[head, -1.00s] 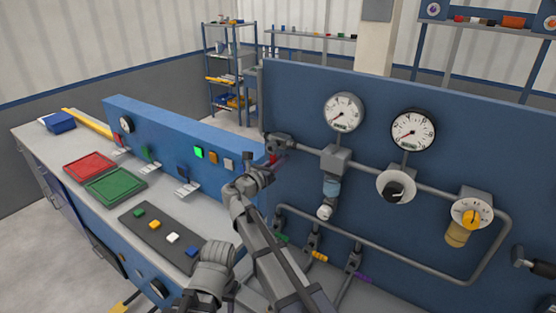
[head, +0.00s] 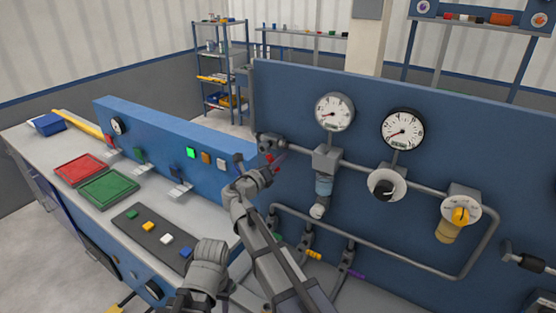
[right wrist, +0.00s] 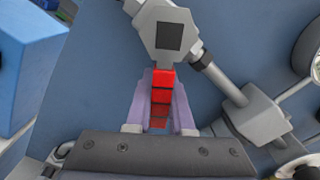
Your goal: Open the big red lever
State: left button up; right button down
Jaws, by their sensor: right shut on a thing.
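The big red lever (head: 269,159) is on the valve (head: 271,143) at the left end of the pipe on the blue panel. In the right wrist view the red lever (right wrist: 162,86) runs down from the grey valve body (right wrist: 168,35) and lies between the two purple-grey fingers. My right gripper (right wrist: 160,105) is shut on the lever, with a finger on each side. In the head view my right gripper (head: 275,165) is small and partly covers the lever. My left gripper is not in view.
Two gauges (head: 334,112), a black knob (head: 383,189) and a yellow knob (head: 460,215) are on the panel to the right. Several small valves with coloured handles (head: 311,253) sit below. A lower blue button panel (head: 168,142) stands close on the left.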

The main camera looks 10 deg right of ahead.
dwell(0.3)
jog(key=c, duration=0.8)
grip_release()
